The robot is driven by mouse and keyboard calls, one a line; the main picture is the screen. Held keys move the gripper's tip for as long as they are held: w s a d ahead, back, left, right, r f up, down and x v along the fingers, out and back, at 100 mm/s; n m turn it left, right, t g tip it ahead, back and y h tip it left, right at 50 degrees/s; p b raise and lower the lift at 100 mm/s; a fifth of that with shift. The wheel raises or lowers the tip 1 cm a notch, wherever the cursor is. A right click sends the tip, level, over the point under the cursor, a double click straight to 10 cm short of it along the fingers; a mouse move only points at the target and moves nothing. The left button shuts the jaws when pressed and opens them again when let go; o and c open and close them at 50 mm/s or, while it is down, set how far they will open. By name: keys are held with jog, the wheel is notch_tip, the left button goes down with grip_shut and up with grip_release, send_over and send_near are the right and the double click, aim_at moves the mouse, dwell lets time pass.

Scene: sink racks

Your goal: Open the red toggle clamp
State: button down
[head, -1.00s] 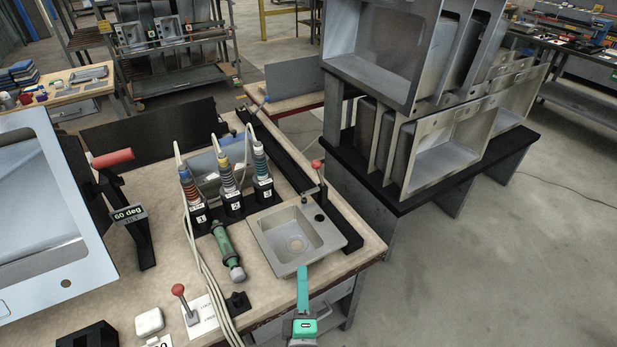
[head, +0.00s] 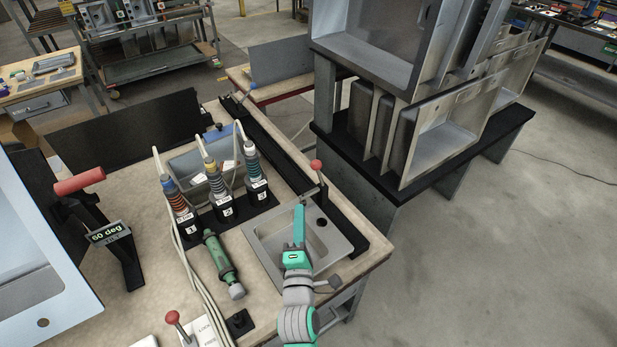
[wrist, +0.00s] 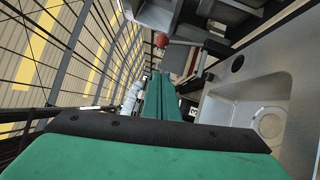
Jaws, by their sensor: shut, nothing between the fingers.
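A toggle clamp with a red ball (head: 316,165) on an upright lever stands at the back right corner of the small grey sink (head: 262,236) on the bench. In the wrist view the red ball (wrist: 161,40) shows above and beyond the fingertips. My gripper (head: 299,208) is teal, shut and empty. In the head view it overlaps the sink and points toward the clamp, with its tips short of the red ball. In the wrist view the shut fingers (wrist: 161,98) lie together, left of the sink. The clamp's base is small and hard to make out.
Three labelled tools (head: 220,185) stand left of the sink, with a green tool (head: 220,260) lying before them. A second red-ball lever (head: 172,318) stands at the front beside a LOCK/FREE label. A red-handled tilt fixture (head: 80,181) is left. Racked sinks (head: 440,130) stand right.

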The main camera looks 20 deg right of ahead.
jog(key=s+d+x, duration=0.1)
jog(key=d+x, duration=0.1)
jog(key=x, duration=0.9)
jog(key=shift+d+r, duration=0.3)
jog(key=shift+d, duration=0.05)
jog(key=shift+w+a, duration=0.1)
jog(key=shift+w, duration=0.15)
